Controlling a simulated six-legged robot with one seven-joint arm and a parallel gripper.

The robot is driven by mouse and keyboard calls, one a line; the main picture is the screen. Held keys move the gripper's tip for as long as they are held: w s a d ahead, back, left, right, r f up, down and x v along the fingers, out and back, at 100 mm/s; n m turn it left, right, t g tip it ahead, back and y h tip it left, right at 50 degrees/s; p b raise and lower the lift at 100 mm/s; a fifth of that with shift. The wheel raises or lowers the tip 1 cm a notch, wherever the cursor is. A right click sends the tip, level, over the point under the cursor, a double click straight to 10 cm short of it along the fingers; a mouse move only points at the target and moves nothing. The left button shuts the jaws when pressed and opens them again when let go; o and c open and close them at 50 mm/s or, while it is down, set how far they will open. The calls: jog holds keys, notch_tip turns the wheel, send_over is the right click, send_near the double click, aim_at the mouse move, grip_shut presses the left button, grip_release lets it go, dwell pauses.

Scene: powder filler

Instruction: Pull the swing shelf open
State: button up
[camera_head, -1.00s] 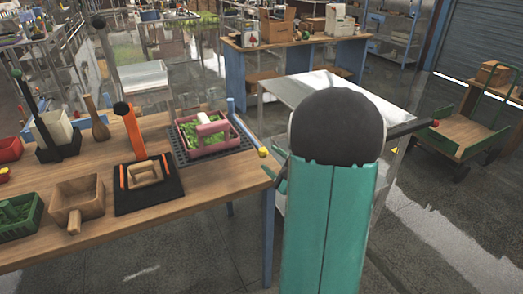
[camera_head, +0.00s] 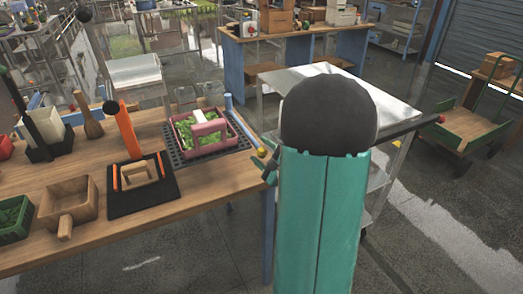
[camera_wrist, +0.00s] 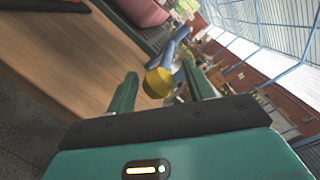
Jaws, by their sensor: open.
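A dark perforated shelf (camera_head: 240,140) lies at the right end of the wooden bench, with a pink basket of green pieces (camera_head: 200,133) on it. A blue bar (camera_head: 240,122) runs along its right side and ends in a yellow knob (camera_head: 262,149). My gripper (camera_head: 266,158) is at the bench's right edge, close to the knob. In the wrist view my open gripper (camera_wrist: 160,70) has a finger on either side of the yellow knob (camera_wrist: 158,84), with the blue bar (camera_wrist: 172,48) beyond. I cannot tell whether the fingers touch it.
On the bench (camera_head: 215,180), left of the shelf, stand an orange-handled tool on a black base (camera_head: 150,195), a wooden box (camera_head: 68,200) and a green basket (camera_head: 14,220). A metal table (camera_head: 275,85) stands behind my arm. The floor before the bench is clear.

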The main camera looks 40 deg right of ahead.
jog(key=shift+w+f, duration=0.1)
jog(key=shift+w, duration=0.05)
grip_shut()
jog(key=shift+d, duration=0.15)
